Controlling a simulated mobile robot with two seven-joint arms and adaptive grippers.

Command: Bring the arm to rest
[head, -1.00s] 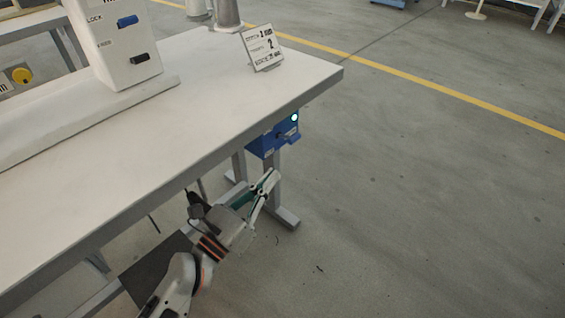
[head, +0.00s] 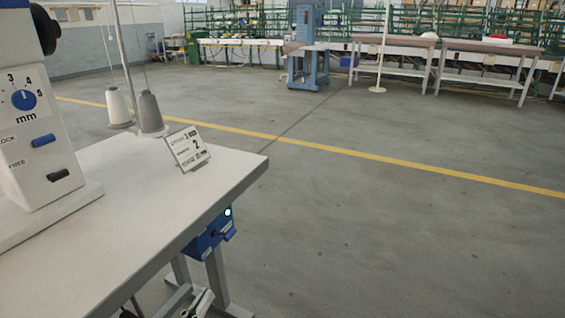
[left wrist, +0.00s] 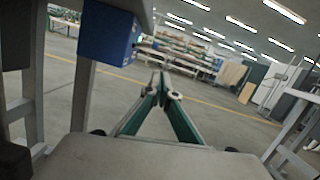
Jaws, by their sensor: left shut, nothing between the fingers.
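My left gripper (head: 204,299) shows only in part at the bottom edge of the head view, low beside the table leg and below the tabletop. In the left wrist view the two green fingers (left wrist: 163,84) come together at their tips, shut with nothing between them. The blue control box (head: 207,238) with a lit button hangs under the table edge, above the gripper. It also shows in the left wrist view (left wrist: 106,34), up and left of the fingers and apart from them. Most of my left arm is out of the head view. My right gripper is not in view.
The white table (head: 110,215) carries a machine (head: 35,130) with a dial, a small sign (head: 187,148) and thread cones (head: 149,113). A table leg (head: 215,278) stands close to the gripper. The floor right of the table is open. A blue press (head: 307,50) stands far back.

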